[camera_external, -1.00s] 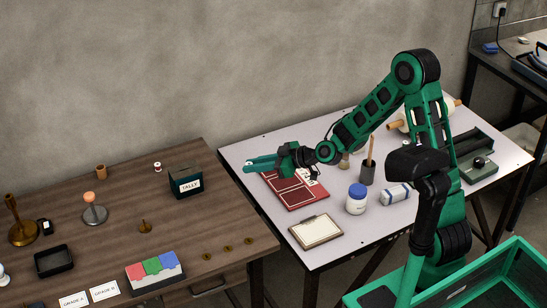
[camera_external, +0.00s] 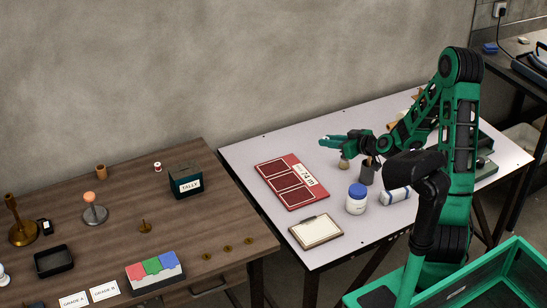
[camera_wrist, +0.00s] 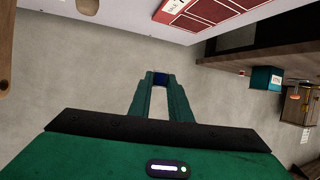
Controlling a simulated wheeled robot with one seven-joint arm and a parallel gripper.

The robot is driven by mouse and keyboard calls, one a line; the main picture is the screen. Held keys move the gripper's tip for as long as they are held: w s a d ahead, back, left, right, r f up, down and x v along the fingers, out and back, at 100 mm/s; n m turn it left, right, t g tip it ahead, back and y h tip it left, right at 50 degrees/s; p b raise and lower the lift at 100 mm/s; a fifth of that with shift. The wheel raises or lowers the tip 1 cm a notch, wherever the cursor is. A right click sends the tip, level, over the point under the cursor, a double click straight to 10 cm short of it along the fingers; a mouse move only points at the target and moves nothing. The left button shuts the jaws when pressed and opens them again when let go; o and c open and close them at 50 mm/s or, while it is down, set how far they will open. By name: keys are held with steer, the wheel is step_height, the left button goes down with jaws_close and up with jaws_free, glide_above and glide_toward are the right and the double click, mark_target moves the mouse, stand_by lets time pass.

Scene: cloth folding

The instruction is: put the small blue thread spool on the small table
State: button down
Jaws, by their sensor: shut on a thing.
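My gripper (camera_external: 322,142) is in the air above the back part of the pale table (camera_external: 262,150). It points left, toward the wall. In the wrist view its fingers (camera_wrist: 160,82) are shut on a small dark blue thing (camera_wrist: 160,79), which fits the blue thread spool. Most of the spool is hidden between the fingertips, and it does not show clearly in the external view. A dark table (camera_external: 525,72) stands at the back right; I cannot tell for sure whether it is the small table.
On the pale table are a red board (camera_external: 290,185), a clipboard (camera_external: 316,231), a blue-lidded jar (camera_external: 356,200), a dark cup (camera_external: 367,174) and a striped roll (camera_external: 396,195). A brown table (camera_external: 130,210) on the left holds a tally box (camera_external: 186,181) and several small items.

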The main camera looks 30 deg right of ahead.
steer(key=a+n+g+y, duration=0.3)
steer(key=a+n+y, duration=0.3)
steer(key=a, duration=2.3)
steer(key=s+a+n+g+y, duration=0.1)
steer(key=s+a, duration=0.3)
steer(key=a, duration=0.4)
steer(key=s+a+r+n+g+y, duration=0.1)
steer(key=s+a, duration=0.3)
steer(key=a, duration=0.4)
steer(key=s+a+r+n+g, duration=0.1)
steer(key=s+a+n+g, duration=0.2)
steer(key=s+a, duration=0.2)
steer(key=a, duration=0.3)
steer(key=shift+a+g+y, duration=0.3)
steer(key=shift+y, duration=0.1)
glide_above(207, 218)
step_height(207, 218, down, 7)
steer(key=shift+f, duration=1.9)
